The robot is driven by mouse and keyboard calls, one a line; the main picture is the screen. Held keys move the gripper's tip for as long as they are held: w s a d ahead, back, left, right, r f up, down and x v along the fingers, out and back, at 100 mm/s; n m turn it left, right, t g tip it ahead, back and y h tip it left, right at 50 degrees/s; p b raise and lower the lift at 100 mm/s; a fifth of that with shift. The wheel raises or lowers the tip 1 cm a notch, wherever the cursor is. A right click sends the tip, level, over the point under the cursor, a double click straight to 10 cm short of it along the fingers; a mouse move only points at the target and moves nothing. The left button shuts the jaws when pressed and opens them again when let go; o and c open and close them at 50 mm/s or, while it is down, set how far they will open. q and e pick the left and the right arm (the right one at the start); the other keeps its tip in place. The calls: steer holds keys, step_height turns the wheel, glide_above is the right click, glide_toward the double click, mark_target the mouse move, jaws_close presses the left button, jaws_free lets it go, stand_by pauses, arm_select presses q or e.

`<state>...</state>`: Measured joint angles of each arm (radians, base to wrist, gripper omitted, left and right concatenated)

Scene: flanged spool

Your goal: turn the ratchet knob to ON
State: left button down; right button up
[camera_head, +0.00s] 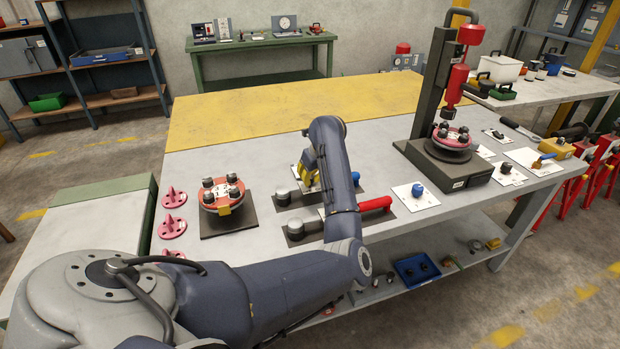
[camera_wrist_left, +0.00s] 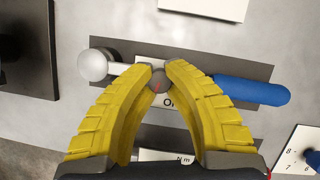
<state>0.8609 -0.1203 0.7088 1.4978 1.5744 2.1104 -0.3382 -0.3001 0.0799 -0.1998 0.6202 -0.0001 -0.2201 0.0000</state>
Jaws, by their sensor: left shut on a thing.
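The ratchet knob (camera_wrist_left: 160,85) is small, round and grey with a red mark, in the left wrist view. It sits on a tool with a white ball-like head (camera_wrist_left: 93,65) to the left and a blue handle (camera_wrist_left: 252,90) to the right. My left gripper (camera_wrist_left: 161,70) has its yellow fingertips shut on the knob. A label (camera_wrist_left: 168,103) just below the knob shows "O"; the fingers hide the rest. In the head view, my left gripper (camera_head: 309,180) is over the blue-handled tool, and my arm hides the knob. My right gripper is not in view.
A red-handled tool (camera_head: 376,205) lies just in front on a dark plate. A red flanged spool (camera_head: 222,195) with several dark knobs stands to the left, beside pink cones (camera_head: 173,198). A press (camera_head: 449,150) stands to the right. The yellow rear of the table (camera_head: 290,103) is clear.

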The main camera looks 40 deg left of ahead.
arm_select(q)
steer(key=n+g, duration=0.2)
steer(key=n, duration=0.3)
steer(key=shift+n, duration=0.3)
steer(key=n+g, duration=0.1)
steer(key=n, duration=0.1)
steer(key=n+g, duration=0.1)
steer(key=n, duration=0.1)
steer(key=shift+n+h, duration=0.3)
steer(key=shift+n, duration=0.4)
steer(key=c, duration=1.2)
jaws_free()
steer(key=shift+r, duration=0.1)
steer(key=v, duration=1.1)
steer(key=shift+r, duration=0.4)
steer(key=shift+w, duration=0.1)
